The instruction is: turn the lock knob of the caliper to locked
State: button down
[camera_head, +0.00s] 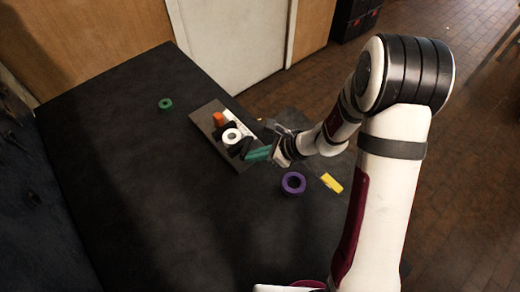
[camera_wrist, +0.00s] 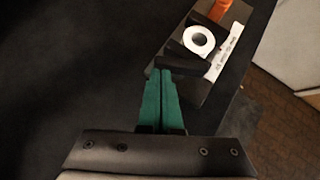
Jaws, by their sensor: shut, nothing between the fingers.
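The caliper stands on a grey plate (camera_head: 205,112), with a white printed strip (camera_wrist: 236,33) along one side. A white ring with a dark centre (camera_head: 231,136) sits among black parts on it; the ring also shows in the wrist view (camera_wrist: 199,41). An orange block (camera_head: 218,118) is beyond the ring. I cannot tell for sure which part is the lock knob. My gripper (camera_head: 248,155) has green fingers, shut together and empty. In the wrist view its fingertips (camera_wrist: 165,73) are at the near black bar (camera_wrist: 188,60); I cannot tell whether they touch it.
A green ring (camera_head: 166,104) lies at the far left of the dark table. A purple ring (camera_head: 293,183) and a yellow block (camera_head: 331,182) lie to the near right of the plate. The table's left and front are clear. A table edge runs beyond the plate.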

jog(key=shift+s+a, duration=0.2)
jog(key=shift+a, duration=0.3)
jog(key=shift+s+a, duration=0.2)
jog(key=shift+a, duration=1.05)
jog(key=shift+a+m, duration=0.2)
jog(key=shift+m, duration=0.1)
jog(key=shift+w, duration=0.1)
